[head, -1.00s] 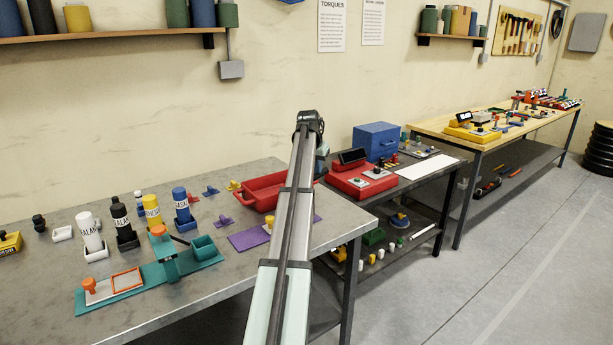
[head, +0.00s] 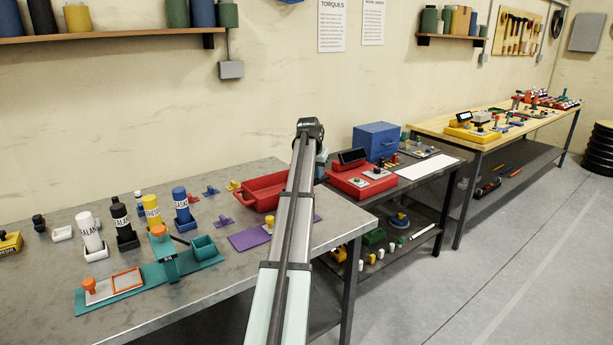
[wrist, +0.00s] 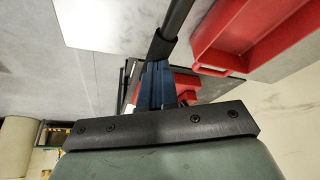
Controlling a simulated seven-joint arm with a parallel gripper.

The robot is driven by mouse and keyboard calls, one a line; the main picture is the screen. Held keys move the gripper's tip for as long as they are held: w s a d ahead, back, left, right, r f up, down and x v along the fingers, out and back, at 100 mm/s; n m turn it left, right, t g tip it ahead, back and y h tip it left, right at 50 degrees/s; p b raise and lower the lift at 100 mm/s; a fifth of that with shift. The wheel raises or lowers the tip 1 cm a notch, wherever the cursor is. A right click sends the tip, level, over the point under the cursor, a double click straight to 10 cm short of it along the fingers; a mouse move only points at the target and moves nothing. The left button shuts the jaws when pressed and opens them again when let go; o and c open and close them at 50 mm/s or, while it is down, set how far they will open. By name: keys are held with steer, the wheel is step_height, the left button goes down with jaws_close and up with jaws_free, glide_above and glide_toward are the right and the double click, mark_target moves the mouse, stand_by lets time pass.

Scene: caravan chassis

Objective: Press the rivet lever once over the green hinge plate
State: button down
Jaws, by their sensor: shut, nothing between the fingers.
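A teal fixture stands on the near grey table, at lower left in the head view. Its long teal base (head: 147,283) carries an orange-capped post (head: 164,257) with a dark lever arm (head: 180,240) slanting off it. I cannot tell for sure that this is the rivet lever, and I make out no distinct green hinge plate. My gripper (wrist: 157,88) shows in the wrist view as dark blue fingers, shut and empty. It is apart from the teal fixture, which is out of the wrist view. In the head view my arm hides the gripper.
A red tray (head: 252,197) sits at the table's back right and shows in the wrist view (wrist: 216,52). A purple plate (head: 250,238) with a yellow knob lies beside my arm. Labelled bottles (head: 90,230) stand behind the teal fixture. The front of the table is clear.

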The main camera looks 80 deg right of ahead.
steer(key=shift+r, duration=0.1)
step_height(320, 180, up, 9)
stand_by(1.5)
stand_by(0.4)
